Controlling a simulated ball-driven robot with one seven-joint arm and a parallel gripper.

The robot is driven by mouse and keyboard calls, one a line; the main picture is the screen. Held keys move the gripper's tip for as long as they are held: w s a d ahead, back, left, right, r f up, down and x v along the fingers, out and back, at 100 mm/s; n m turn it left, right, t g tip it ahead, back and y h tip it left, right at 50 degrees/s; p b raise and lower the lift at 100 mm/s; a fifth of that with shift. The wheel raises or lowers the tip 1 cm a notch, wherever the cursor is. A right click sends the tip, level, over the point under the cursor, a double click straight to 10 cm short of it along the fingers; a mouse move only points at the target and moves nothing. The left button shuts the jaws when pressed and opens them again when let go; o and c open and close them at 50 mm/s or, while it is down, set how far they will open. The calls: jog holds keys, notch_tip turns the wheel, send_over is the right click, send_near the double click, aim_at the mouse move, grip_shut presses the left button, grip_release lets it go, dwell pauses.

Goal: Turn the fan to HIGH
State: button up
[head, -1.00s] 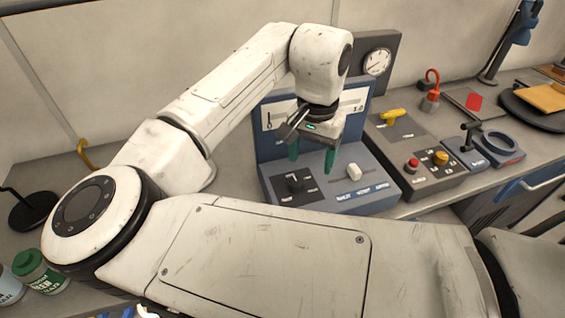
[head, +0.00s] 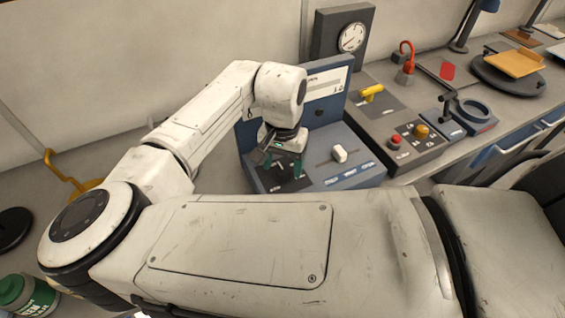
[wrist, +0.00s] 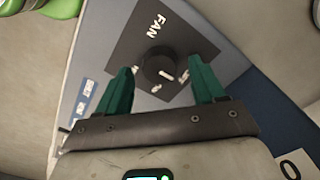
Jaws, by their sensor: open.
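The fan knob (wrist: 159,68) is a round dark dial with a pale pointer mark on a black plate lettered FAN (wrist: 158,24), in the wrist view. Its small position labels are too blurred to read. My gripper (wrist: 160,82) has two green fingers, open, one on each side of the knob; I cannot tell whether they touch it. In the head view my gripper (head: 283,166) is low over the left of the blue-grey control console (head: 330,182), and it and the arm mostly hide the knob.
A white slider knob (head: 339,153) stands on the console, right of my gripper. Further right are a yellow handle (head: 372,92), a box with a red button (head: 396,141) and a yellow knob (head: 421,131). A gauge (head: 352,37) stands behind.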

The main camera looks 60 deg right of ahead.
jog(key=shift+f, duration=0.4)
jog(key=c, duration=1.1)
jog(key=shift+o, duration=0.2)
